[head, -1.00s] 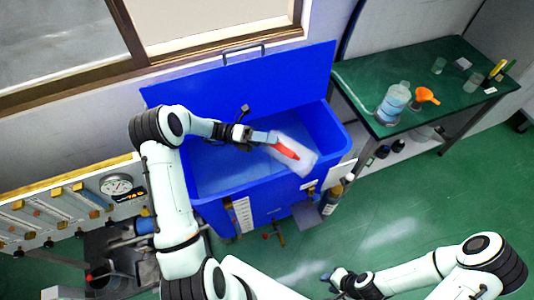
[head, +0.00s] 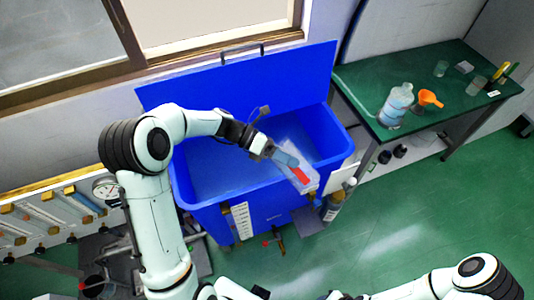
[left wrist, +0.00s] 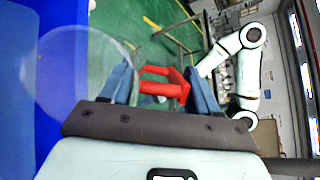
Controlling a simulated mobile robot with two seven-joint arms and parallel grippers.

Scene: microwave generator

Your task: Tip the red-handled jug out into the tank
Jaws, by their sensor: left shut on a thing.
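The clear jug with its red handle (head: 300,175) is at the front right part of the open blue tank (head: 325,133), over or just above the rim. My left gripper (head: 285,160) is shut on the red handle, which shows between the fingers in the left wrist view (left wrist: 165,85). There the jug's clear round body (left wrist: 80,70) lies left of the handle, with blue tank behind it. The jug looks tilted; I cannot tell its contents or see any stream. My right gripper (head: 338,296) is mostly cut off at the bottom edge.
The tank's raised blue lid (head: 235,80) stands behind it by the window. A green table (head: 440,65) at right holds a clear bottle (head: 397,103), an orange funnel (head: 428,98) and small cups. A gauge panel (head: 50,215) is at left. The floor front right is clear.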

